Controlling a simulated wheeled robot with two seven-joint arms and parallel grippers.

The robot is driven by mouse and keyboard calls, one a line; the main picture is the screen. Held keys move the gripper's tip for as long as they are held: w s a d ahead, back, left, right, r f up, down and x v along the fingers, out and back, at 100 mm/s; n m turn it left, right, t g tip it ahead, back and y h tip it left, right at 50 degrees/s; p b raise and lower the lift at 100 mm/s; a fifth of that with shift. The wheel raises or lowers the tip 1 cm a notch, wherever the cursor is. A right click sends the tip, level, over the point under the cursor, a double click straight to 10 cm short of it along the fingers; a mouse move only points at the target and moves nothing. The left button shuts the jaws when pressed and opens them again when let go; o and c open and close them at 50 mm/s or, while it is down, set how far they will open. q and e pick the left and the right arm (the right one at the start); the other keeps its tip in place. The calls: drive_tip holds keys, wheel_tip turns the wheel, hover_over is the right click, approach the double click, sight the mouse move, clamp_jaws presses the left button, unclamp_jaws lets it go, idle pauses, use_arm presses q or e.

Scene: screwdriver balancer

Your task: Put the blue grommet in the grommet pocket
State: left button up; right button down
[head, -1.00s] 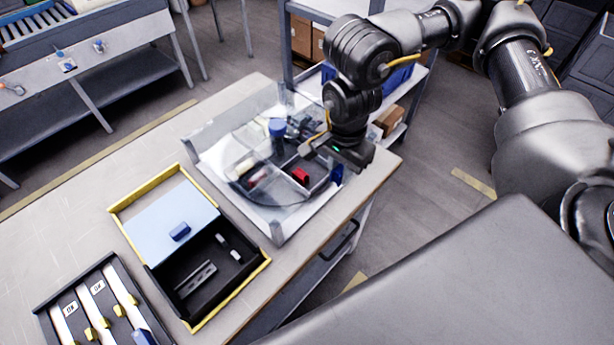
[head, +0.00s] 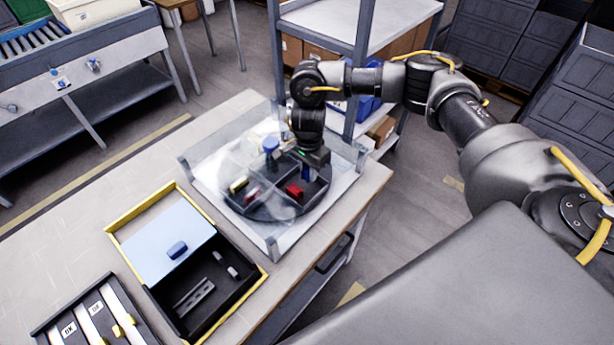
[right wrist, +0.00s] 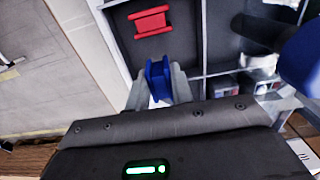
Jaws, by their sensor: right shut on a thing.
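My right gripper (head: 306,176) is over the back right part of the dark round divided tray. In the right wrist view its two fingers (right wrist: 158,84) are shut on the blue grommet (right wrist: 158,78), a spool shape with flanges. In the head view the grommet (head: 306,173) shows small and partly hidden under the gripper. A red spool-shaped piece (right wrist: 151,21) lies in a compartment beyond the fingers; it also shows in the head view (head: 294,191). I cannot tell which recess is the grommet pocket. My left gripper is not in view.
A yellow-rimmed black box (head: 262,277) with a pale blue panel (head: 160,240) stands front left.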

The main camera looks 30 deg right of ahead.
sight(308, 177)
drive_tip(key=shift+w+f, duration=0.15)
drive_tip(key=shift+f, duration=0.15)
wheel_tip(308, 177, down, 3)
drive_tip(key=shift+r+p, duration=0.15)
drive_tip(key=shift+p, duration=0.3)
drive_tip(key=shift+f+b, duration=0.25)
drive_tip(key=shift+b, duration=0.05)
drive_tip(key=c, duration=1.2)
unclamp_jaws()
drive_tip(key=shift+c, duration=0.2)
drive_tip(key=shift+r, duration=0.15)
